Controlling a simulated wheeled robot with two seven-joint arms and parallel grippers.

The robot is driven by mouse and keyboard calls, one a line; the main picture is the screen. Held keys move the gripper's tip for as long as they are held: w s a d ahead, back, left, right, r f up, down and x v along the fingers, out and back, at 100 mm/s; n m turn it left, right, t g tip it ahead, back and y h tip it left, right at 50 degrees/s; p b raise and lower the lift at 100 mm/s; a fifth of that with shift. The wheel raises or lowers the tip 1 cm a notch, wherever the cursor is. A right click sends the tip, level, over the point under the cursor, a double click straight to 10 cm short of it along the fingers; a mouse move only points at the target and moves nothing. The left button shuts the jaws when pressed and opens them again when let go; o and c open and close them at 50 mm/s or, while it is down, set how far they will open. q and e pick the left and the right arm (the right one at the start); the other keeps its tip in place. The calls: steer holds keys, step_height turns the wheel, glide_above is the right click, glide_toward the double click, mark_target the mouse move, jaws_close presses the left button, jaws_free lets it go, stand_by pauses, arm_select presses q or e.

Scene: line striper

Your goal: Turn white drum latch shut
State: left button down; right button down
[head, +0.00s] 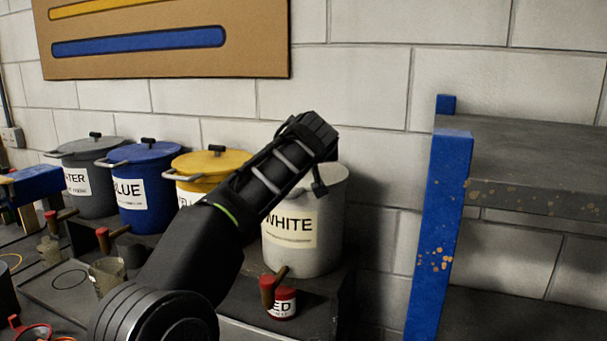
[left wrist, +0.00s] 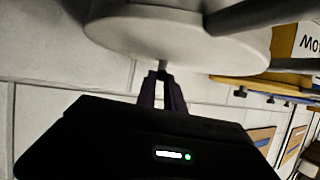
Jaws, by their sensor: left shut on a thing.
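The white drum (head: 305,236) is a pale bucket with a WHITE label, standing against the wall in the head view. My left arm crosses in front of it, with the left gripper (left wrist: 162,84) at its lid. The left wrist view looks upside down, and there the pale lid (left wrist: 130,40) fills the top. The gripper's two dark fingers are close together on the latch (left wrist: 162,67), a small dark stub on the lid. In the head view my arm hides the latch and most of the lid. My right gripper is not in view.
Yellow (head: 211,165), blue (head: 147,192) and grey (head: 92,178) drums stand to the left, each with a dark knob on its lid. A shelf with a blue post (head: 440,230) stands at the right.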

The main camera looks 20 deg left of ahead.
arm_select(q)
steer(key=shift+w+d+n+g+y+p, duration=0.2)
steer(key=shift+d+n+g+y+p, duration=0.15)
steer(key=shift+n+g+y, duration=0.45)
steer(key=n+g+y+p, duration=0.1)
steer(key=n+y+p, duration=0.1)
steer(key=p, duration=0.1)
steer(key=n+g+y+p, duration=0.1)
steer(key=p, duration=0.1)
steer(key=shift+w+d+r+n+g, duration=0.15)
steer(key=shift+w+r+n+g, duration=0.05)
steer(key=shift+r+n+g, duration=0.1)
steer(key=shift+w+n+g+y+p, duration=0.15)
steer(key=shift+n+g+y+p, duration=0.55)
steer(key=shift+n+g+p, duration=0.3)
steer(key=shift+f, duration=0.3)
steer(key=c, duration=1.4)
jaws_free()
steer(key=shift+c, duration=0.2)
